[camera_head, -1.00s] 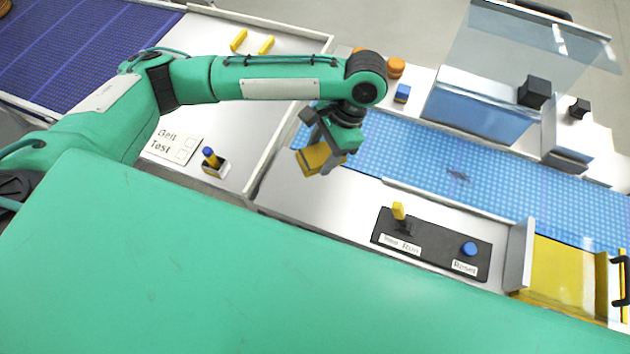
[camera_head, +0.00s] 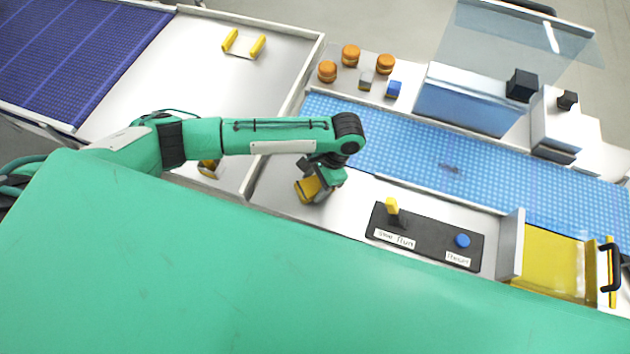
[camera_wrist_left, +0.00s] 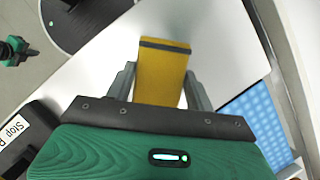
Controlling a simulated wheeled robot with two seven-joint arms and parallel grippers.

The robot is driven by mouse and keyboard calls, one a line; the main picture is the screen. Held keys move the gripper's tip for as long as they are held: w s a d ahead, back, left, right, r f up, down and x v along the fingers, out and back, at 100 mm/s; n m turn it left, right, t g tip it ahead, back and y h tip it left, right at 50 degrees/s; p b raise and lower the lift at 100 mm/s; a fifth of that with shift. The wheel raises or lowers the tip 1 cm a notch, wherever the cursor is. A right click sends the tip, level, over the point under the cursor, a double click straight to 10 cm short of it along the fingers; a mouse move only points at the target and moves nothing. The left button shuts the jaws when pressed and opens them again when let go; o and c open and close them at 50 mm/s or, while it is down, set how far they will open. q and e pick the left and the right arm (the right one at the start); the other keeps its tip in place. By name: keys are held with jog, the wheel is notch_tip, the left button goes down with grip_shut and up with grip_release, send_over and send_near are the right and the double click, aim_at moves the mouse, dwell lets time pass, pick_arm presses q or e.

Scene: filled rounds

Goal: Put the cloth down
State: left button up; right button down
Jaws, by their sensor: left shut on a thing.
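The yellow cloth (camera_head: 308,189) with a dark stripe is in my left gripper (camera_head: 317,192). In the left wrist view the cloth (camera_wrist_left: 163,72) stands between the two grey fingers of the left gripper (camera_wrist_left: 160,88), which are shut on it. In the head view the gripper is over the bare pale metal surface (camera_head: 280,192) in front of the blue belt. I cannot tell whether the cloth touches that surface. My right gripper is not in view.
A black control panel (camera_head: 425,248) with a yellow lever and blue button lies right of the gripper. The blue belt (camera_head: 400,150) runs behind it. Several orange round items (camera_head: 350,54) stand at the back. A yellow bin (camera_head: 548,262) is at the right.

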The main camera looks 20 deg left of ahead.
pick_arm(q)
jog(key=shift+f, duration=0.35)
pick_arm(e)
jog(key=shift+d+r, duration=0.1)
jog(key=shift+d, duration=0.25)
pick_arm(q)
jog(key=shift+f, duration=0.1)
jog(key=shift+f, duration=0.1)
